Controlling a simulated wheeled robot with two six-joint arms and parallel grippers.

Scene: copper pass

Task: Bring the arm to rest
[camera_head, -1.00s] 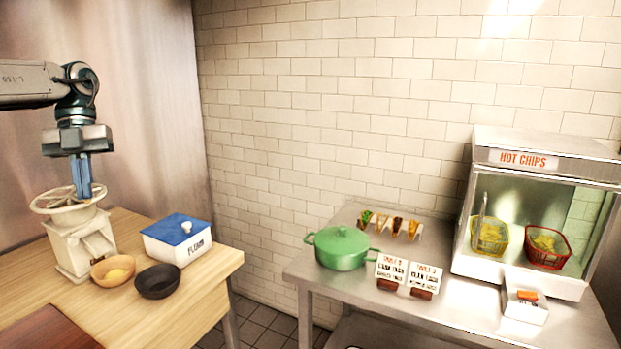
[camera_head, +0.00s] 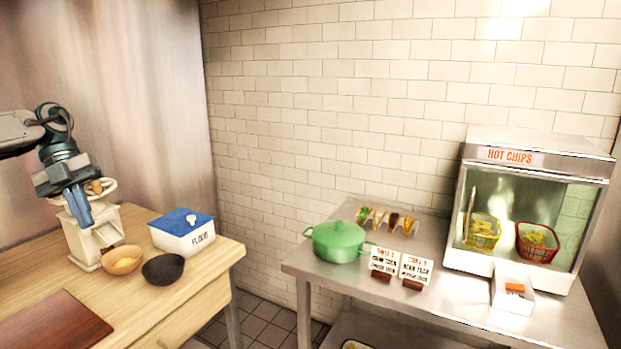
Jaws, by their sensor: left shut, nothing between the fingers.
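My left arm comes in from the left edge. Its left gripper (camera_head: 80,208) points down and is shut, with nothing between its fingers. It is in front of a cream hand-cranked mill (camera_head: 88,243) with a wheel on top, on the wooden table (camera_head: 195,305). The gripper overlaps the wheel and upper body of the mill in the picture. I cannot tell whether it touches the mill. A brown knob shows beside the gripper at the wheel. My right gripper is not in view.
Beside the mill are a wooden bowl (camera_head: 121,261) with yellow contents, a dark bowl (camera_head: 163,269) and a blue-lidded flour box (camera_head: 182,232). A floor gap separates a steel table (camera_head: 440,312) with a green pot (camera_head: 338,243), tacos, menu signs and a hot chips cabinet (camera_head: 530,215).

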